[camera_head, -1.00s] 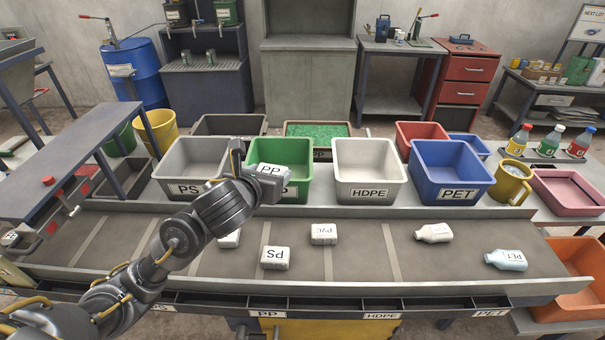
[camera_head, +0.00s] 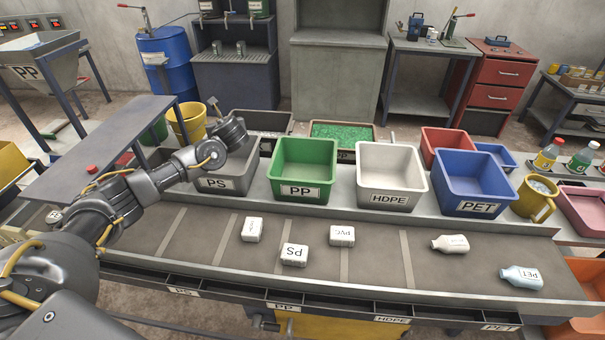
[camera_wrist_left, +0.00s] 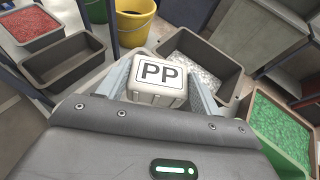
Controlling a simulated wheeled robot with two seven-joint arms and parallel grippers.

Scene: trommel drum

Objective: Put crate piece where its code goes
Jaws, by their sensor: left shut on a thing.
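My left gripper (camera_wrist_left: 160,80) is shut on a whitish block labelled PP (camera_wrist_left: 158,82), seen in the left wrist view. In the head view my left arm reaches over the grey PS bin (camera_head: 228,183), and its wrist hides the fingers and the block. The green PP bin (camera_head: 304,192) stands just right of the PS bin and looks empty. My right gripper is not in view.
A white HDPE bin (camera_head: 390,198) and a blue PET bin (camera_head: 476,207) continue the row. Blocks marked PS (camera_head: 293,255) and PVC (camera_head: 342,236) and bottles lie on the belt. The wrist view shows trays of grey flakes (camera_wrist_left: 196,62), green flakes (camera_wrist_left: 280,128) and red flakes (camera_wrist_left: 28,24).

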